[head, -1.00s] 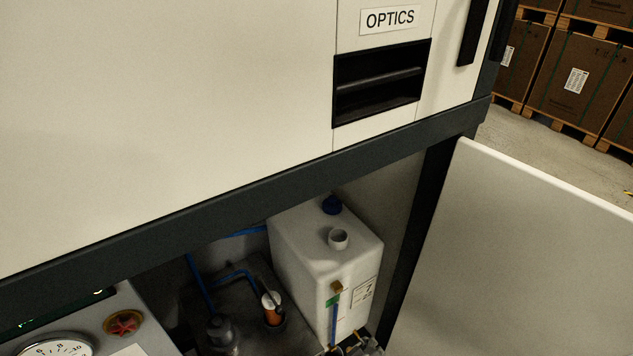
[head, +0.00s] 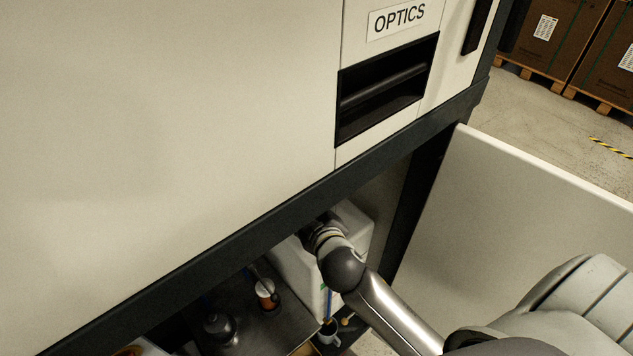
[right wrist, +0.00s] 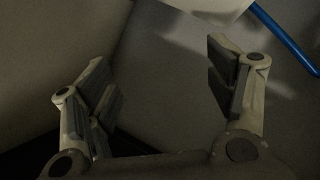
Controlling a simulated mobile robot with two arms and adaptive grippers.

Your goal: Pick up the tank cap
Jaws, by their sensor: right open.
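The white tank (head: 291,266) stands inside the open cabinet bay, partly covered by my right arm. The tank cap cannot be seen now; a blue cap showed on the tank's top in the earlier head view. My right arm reaches into the bay over the tank, and its gripper is hidden there in the head view. In the right wrist view my right gripper (right wrist: 160,78) is open, with nothing between its fingers. A pale surface, perhaps the tank, shows at the top edge of that view. My left gripper is not in view.
The cabinet's dark lower beam (head: 250,238) runs just above my right wrist. The open door panel (head: 520,200) stands to the right. A blue hose (right wrist: 285,38) passes at the right of the wrist view. An orange-and-white fitting (head: 266,292) lies left of the tank.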

